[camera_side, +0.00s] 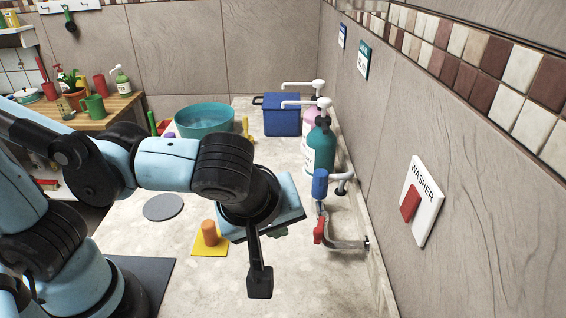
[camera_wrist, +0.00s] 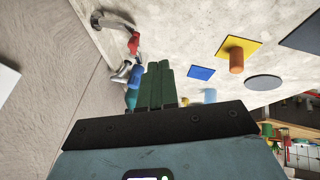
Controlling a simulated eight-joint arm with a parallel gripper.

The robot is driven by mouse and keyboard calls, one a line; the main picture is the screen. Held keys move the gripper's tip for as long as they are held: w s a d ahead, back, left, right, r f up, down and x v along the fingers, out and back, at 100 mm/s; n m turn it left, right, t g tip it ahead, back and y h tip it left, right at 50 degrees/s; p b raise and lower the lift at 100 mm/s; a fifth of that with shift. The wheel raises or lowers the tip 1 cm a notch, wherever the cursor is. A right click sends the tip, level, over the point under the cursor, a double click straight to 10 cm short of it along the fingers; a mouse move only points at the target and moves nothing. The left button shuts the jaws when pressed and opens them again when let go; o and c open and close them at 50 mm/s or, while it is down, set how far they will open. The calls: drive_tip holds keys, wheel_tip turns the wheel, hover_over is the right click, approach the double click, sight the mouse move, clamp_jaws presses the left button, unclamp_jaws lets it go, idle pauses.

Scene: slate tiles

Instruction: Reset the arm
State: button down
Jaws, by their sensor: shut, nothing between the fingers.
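My gripper (camera_wrist: 158,84) shows in the wrist view as dark green fingers pressed together, with nothing between them. In the side view my arm reaches from the left over the counter, and the gripper is mostly hidden behind my wrist. Only a little green of its fingers (camera_side: 278,233) shows under the wrist plate. It is above the counter, left of the taps, and holds nothing.
An orange cylinder (camera_side: 209,233) stands on a yellow square (camera_side: 205,250). A grey disc (camera_side: 163,207) lies behind it. Red (camera_side: 319,230) and blue (camera_side: 320,183) tap handles are close on the right. A teal bottle (camera_side: 318,150), blue box (camera_side: 283,118) and teal basin (camera_side: 204,121) stand behind.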

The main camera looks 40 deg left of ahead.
drive_tip(key=w+a+m+t+h, duration=0.1)
drive_tip(key=w+a+m+h, duration=0.2)
drive_tip(key=a+m, duration=1.1)
drive_tip(key=n+g+h, duration=0.1)
drive_tip(key=g+h, duration=0.1)
drive_tip(key=h, duration=0.3)
approach(316, 229)
wheel_tip(316, 229, down, 6)
drive_tip(key=w, duration=0.3)
drive_tip(key=shift+d+f, duration=0.15)
drive_tip(key=shift+d, duration=0.7)
drive_tip(key=shift+w+d, duration=0.1)
drive_tip(key=shift+d, duration=0.85)
